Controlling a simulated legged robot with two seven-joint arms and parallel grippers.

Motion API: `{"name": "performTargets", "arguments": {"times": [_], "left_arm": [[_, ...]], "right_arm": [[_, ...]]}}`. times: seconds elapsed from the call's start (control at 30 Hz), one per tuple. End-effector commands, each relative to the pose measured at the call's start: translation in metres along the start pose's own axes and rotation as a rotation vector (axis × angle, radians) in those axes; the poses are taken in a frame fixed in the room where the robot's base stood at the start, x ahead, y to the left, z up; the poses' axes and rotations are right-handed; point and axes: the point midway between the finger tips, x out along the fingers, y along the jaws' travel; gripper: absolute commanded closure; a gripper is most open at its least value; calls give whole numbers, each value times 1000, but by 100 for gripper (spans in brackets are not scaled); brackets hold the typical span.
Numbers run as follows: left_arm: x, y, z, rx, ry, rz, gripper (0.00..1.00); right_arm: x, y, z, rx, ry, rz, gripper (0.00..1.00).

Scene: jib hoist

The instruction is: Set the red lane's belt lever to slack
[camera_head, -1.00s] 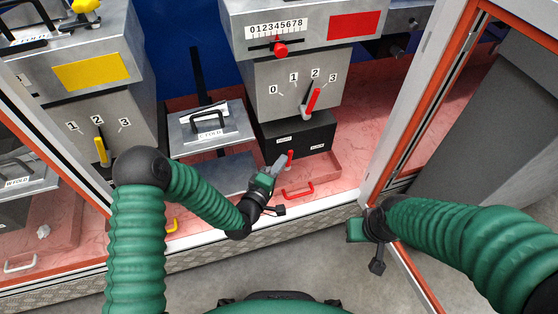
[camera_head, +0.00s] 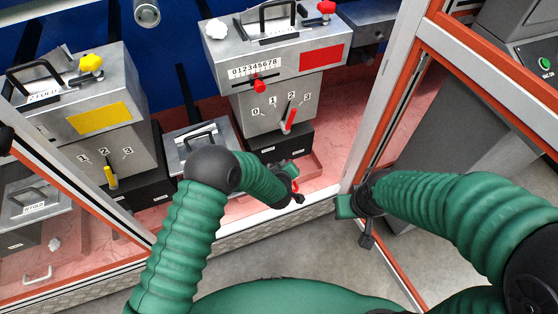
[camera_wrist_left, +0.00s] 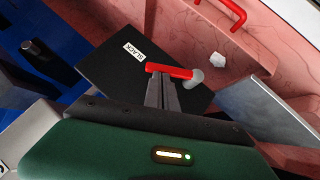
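The red lane's belt lever (camera_wrist_left: 170,71) is a short red bar with a pale round end, in the left wrist view. It lies across the tips of my left gripper (camera_wrist_left: 164,90), whose fingers are together; I cannot tell whether they touch it. A SLACK label (camera_wrist_left: 134,52) is on the black box top (camera_wrist_left: 105,68) beside the lever. In the head view my left gripper (camera_head: 288,170) is at the black box (camera_head: 285,146) under the red-panel machine (camera_head: 275,85), and the lever is not clear there. My right gripper (camera_head: 346,207) is beside the door frame, its fingers unclear.
A red tray handle (camera_wrist_left: 234,12) is close to the lever. A second red-handled lever (camera_head: 290,118) stands on the numbered dial above. The yellow-panel machine (camera_head: 100,118) is at left. The orange-edged door frame (camera_head: 410,85) stands at right.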

Motion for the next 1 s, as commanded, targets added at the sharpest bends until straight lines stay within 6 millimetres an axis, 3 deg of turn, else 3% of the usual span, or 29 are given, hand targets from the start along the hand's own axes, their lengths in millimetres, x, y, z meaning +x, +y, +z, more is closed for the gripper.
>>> {"name": "performTargets", "arguments": {"times": [0.5,1.0], "left_arm": [[15,5,14,4,2,-6,100],[19,5,20,4,-6,-8,100]], "right_arm": [[-3,0,-1,0,0,0,73],[-1,0,0,0,0,0,73]]}}
